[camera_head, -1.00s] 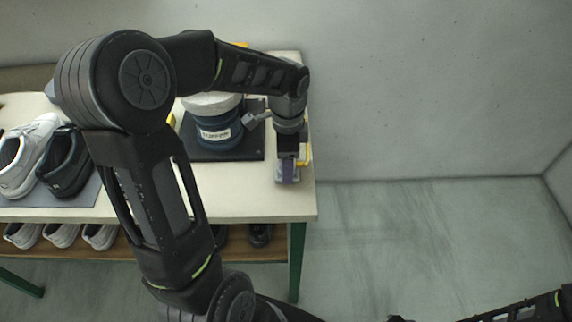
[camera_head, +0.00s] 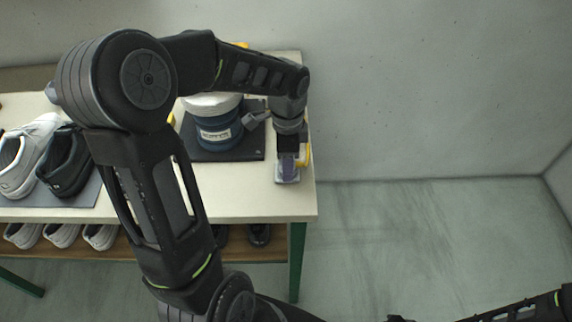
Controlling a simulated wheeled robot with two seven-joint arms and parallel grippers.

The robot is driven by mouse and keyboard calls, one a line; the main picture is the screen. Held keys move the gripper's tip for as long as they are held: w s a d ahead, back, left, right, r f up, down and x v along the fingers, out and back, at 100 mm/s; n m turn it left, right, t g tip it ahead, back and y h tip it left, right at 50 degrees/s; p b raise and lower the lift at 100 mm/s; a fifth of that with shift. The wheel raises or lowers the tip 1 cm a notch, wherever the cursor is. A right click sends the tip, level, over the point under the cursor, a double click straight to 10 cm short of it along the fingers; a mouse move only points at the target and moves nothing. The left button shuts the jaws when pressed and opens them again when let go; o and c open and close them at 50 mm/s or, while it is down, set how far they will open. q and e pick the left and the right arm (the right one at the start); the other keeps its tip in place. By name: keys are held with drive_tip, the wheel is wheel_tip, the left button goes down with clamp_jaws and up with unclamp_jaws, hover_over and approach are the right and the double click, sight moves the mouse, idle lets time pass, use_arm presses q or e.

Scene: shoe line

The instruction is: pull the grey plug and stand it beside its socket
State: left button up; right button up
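My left gripper (camera_head: 288,172) points down at the right end of the table, beside the dark mat. A small pale grey-purple piece shows at its fingertips, partly hidden by the hand. I cannot tell whether this is the grey plug, its socket or part of the gripper, nor whether the fingers are closed on it. A yellow part (camera_head: 306,156) shows just right of the hand, mostly covered. My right arm enters at the lower right corner; its gripper does not show.
A blue pot (camera_head: 214,134) with a white lid and a grey lever-like part (camera_head: 254,120) stands on a dark mat (camera_head: 240,154). White (camera_head: 28,158) and black shoes (camera_head: 66,170) are at the left. More shoes sit on the lower shelf. The floor at right is clear.

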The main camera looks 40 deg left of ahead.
use_arm(q)
clamp_jaws()
idle(0.3)
drive_tip(key=shift+r, duration=0.15)
drive_tip(key=shift+r+p, duration=2.4)
drive_tip(key=shift+r, duration=0.5)
